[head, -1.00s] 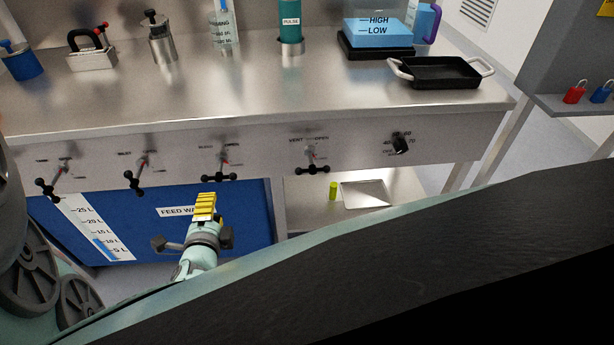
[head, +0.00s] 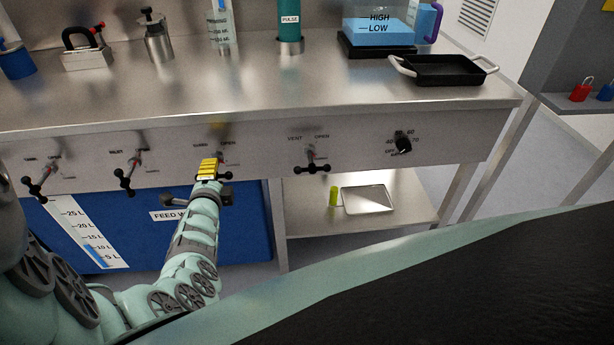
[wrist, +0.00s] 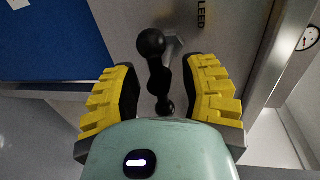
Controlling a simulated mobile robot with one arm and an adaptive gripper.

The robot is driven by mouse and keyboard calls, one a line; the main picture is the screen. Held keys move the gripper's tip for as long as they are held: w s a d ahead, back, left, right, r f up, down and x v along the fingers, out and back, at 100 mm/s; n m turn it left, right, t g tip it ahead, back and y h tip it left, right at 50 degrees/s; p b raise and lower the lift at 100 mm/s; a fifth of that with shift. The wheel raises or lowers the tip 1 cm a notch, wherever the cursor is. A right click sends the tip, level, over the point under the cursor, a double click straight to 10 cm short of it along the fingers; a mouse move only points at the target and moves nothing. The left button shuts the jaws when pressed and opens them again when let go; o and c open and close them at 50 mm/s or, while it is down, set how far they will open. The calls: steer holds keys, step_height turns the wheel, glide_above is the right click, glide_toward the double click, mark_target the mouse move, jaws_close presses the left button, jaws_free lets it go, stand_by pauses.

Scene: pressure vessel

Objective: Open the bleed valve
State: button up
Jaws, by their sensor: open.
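The bleed valve is a black three-armed handle with ball ends on the panel under the counter edge, third valve from the left. In the head view it is partly hidden behind my gripper (head: 208,171); a black ball end (head: 228,176) shows at its right. In the wrist view the bleed valve handle (wrist: 158,75) stands between the two yellow-padded fingers of my gripper (wrist: 162,80), with a gap on each side. My gripper is open and around the handle without visibly gripping it.
The vent valve (head: 311,162) is to the right, then a black dial (head: 403,145). Two similar valves (head: 127,170) are to the left. The counter edge (head: 290,113) overhangs above. A blue feed water tank (head: 240,222) and a lower shelf (head: 400,222) are below.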

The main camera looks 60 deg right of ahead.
steer(key=shift+o, duration=0.2)
jaws_close()
stand_by(0.4)
